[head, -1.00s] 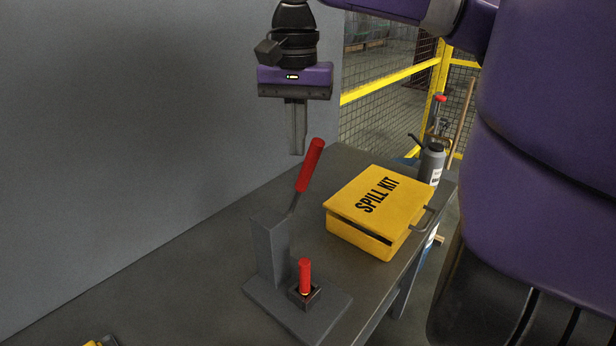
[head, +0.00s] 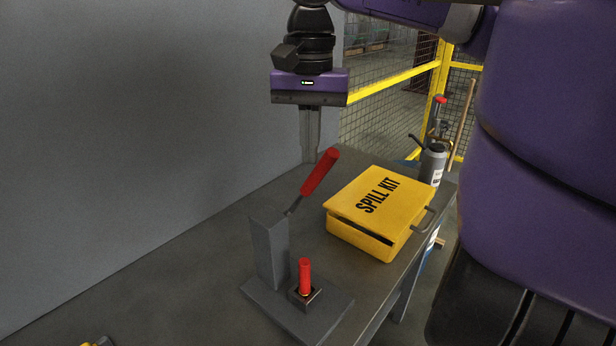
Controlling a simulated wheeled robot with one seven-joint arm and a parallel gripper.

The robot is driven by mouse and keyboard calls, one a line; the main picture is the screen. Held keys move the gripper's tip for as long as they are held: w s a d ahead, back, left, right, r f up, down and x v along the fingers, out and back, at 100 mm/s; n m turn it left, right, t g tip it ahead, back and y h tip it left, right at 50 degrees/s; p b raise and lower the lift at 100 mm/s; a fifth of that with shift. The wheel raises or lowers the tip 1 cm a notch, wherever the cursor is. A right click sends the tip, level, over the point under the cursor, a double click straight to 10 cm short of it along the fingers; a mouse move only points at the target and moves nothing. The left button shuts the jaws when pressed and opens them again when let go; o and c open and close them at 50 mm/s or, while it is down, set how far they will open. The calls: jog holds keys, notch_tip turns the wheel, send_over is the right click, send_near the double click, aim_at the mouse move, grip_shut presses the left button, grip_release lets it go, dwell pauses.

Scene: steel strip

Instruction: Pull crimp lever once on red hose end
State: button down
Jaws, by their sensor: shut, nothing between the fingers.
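The crimp press (head: 270,254) stands on the grey bench, a dark post on a flat base. Its lever, with a red grip (head: 320,172), slants up and to the right from the top of the post. The red hose end (head: 305,274) stands upright in the small square holder (head: 306,297) on the base. My gripper (head: 309,158) points down with its fingers shut and empty. Its fingertips are close to the upper part of the red grip; I cannot tell whether they touch it.
A yellow spill kit box (head: 378,212) sits right of the press. A grey wall (head: 140,130) runs along the left. A yellow mesh fence (head: 390,84) is behind.

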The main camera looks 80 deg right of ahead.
aim_at(327, 162)
jog(key=shift+s+a+f, duration=0.25)
jog(key=shift+s+a, duration=0.1)
jog(key=shift+s, duration=0.25)
jog(key=shift+s+f+b, duration=0.1)
jog(key=shift+b, duration=0.2)
jog(key=shift+s+a+f+b, duration=0.45)
jog(key=shift+s+a+b, duration=0.1)
jog(key=shift+s, duration=0.25)
